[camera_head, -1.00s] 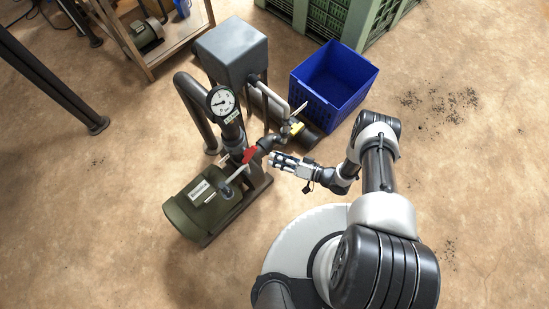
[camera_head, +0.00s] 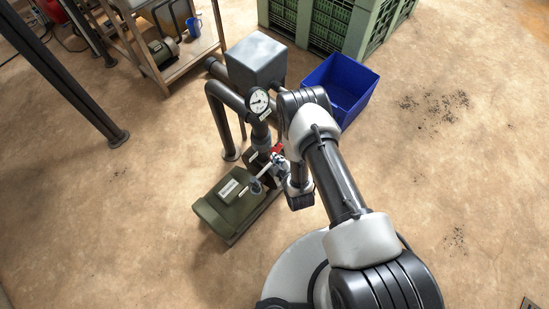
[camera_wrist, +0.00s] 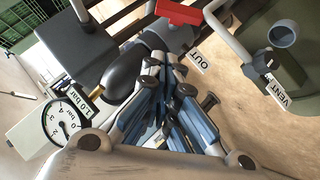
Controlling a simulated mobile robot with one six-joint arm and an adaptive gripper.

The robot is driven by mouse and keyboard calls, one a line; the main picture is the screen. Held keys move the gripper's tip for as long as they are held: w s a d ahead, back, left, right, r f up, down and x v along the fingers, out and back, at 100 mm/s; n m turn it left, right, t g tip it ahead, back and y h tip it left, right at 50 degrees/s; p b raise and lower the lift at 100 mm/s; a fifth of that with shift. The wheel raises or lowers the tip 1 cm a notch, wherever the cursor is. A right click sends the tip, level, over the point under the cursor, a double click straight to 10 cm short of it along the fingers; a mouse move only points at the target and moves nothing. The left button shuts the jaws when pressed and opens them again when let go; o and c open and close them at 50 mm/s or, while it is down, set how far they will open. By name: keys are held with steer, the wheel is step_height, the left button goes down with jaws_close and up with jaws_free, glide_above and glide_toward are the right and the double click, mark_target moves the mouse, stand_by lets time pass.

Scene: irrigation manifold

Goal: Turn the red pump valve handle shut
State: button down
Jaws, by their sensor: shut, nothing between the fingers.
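The red pump valve handle (camera_head: 278,149) shows as a small red patch beside the pump's pipe, partly hidden by my arm and gripper. My gripper (camera_head: 279,160) is close by the handle in the head view. In the wrist view my gripper's fingers (camera_wrist: 168,88) are together and empty, below the handle in the picture. I cannot tell whether they touch it.
The green pump (camera_head: 225,205) is left of my gripper. A round gauge (camera_head: 259,101) stands on the pipe below a grey box (camera_head: 256,60). A blue crate (camera_head: 345,85) is behind my arm. OUT (camera_wrist: 196,62) and VENT (camera_wrist: 278,93) tags hang nearby. Floor to the right is open.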

steer(key=b, duration=0.4)
glide_above(277, 150)
steer(key=s+a, duration=0.2)
steer(key=s, duration=0.2)
step_height(277, 150, down, 5)
steer(key=shift+w+d+f+b, duration=0.25)
steer(key=shift+w+d+f, duration=0.15)
steer(key=shift+f, duration=0.25)
steer(key=shift+w+d+f+b, duration=0.2)
steer(key=shift+w+d+f, duration=0.15)
steer(key=shift+f, duration=0.25)
steer(key=shift+w+d+f, duration=0.2)
steer(key=shift+w+f, duration=0.1)
steer(key=shift+f, duration=0.1)
